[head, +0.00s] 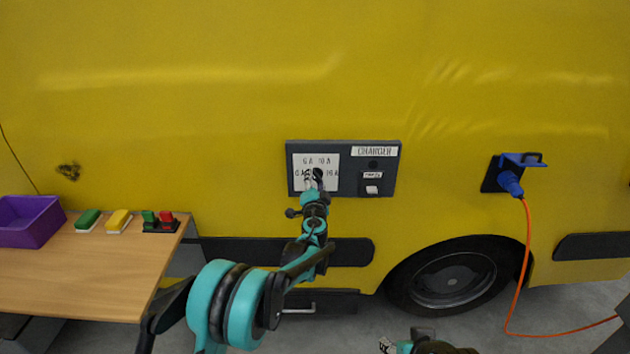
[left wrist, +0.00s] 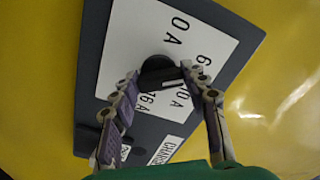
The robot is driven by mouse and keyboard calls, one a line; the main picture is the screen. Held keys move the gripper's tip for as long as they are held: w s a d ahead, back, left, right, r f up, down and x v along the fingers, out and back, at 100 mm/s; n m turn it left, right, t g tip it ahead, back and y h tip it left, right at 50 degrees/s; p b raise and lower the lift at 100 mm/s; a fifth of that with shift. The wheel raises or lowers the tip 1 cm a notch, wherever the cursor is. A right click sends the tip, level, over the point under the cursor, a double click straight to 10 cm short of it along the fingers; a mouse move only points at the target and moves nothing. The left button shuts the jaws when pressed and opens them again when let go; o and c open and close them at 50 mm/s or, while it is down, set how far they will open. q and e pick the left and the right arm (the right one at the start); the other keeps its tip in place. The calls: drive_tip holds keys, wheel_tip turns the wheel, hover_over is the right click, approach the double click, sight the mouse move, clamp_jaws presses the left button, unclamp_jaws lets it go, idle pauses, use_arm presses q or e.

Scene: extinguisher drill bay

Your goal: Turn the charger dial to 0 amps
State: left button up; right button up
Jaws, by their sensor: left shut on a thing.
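The dark grey charger panel (head: 389,182) is set in the yellow vehicle side. Its white scale plate (head: 302,186) bears 0 A, 6 A, 10 A and 16 A marks. The black dial (left wrist: 156,73) sits in the middle of this plate in the left wrist view. My left gripper (head: 317,178) reaches the plate from below, and its fingers are shut on the dial, one on each side. The fingers partly hide the dial, and I cannot tell which mark it points to. My right gripper (head: 387,346) barely shows at the bottom edge, and its jaws cannot be made out.
A wooden table (head: 90,270) at left holds a purple bin (head: 30,222), green (head: 88,220) and yellow (head: 118,221) blocks, and a green-and-red item (head: 160,221). A blue plug (head: 510,183) with an orange cable (head: 525,260) is at right, above a wheel (head: 452,278).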

use_arm(q)
drive_tip(key=n, duration=0.5)
drive_tip(key=shift+f+n, duration=0.15)
drive_tip(key=shift+n, duration=0.15)
drive_tip(key=n, duration=0.5)
drive_tip(key=shift+d+f, duration=0.1)
drive_tip(key=shift+n, duration=0.3)
drive_tip(key=o, duration=1.2)
drive_tip(key=shift+c, duration=0.2)
drive_tip(key=s, duration=1.2)
